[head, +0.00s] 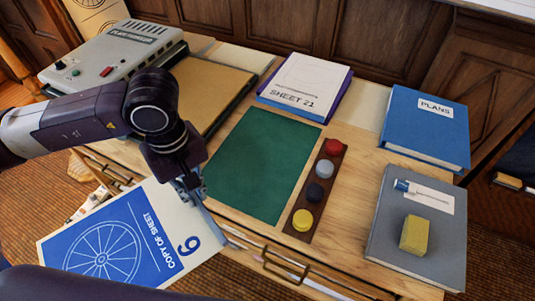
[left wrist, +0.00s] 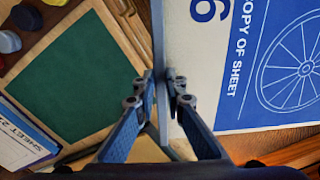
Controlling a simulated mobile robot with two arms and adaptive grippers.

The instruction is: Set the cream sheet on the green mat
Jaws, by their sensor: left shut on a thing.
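The cream sheet (head: 125,248) has a blue printed panel with a wheel drawing and the words "COPY OF SHEET". My left gripper (head: 190,192) is shut on one edge of it and holds it in front of the table edge, left of and nearer than the green mat. In the left wrist view the sheet (left wrist: 268,65) runs from between the fingertips (left wrist: 162,82) off to the right. The green mat (head: 263,165) lies bare on the table; it also shows in the left wrist view (left wrist: 75,75). My right gripper is not in view.
A strip with several coloured round pieces (head: 318,190) lies along the mat's right side. "SHEET 21" (head: 305,85) lies behind the mat. A blue "PLANS" book (head: 425,130) and a grey book (head: 415,260) with a yellow block (head: 414,235) are right. A grey machine (head: 115,60) stands back left.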

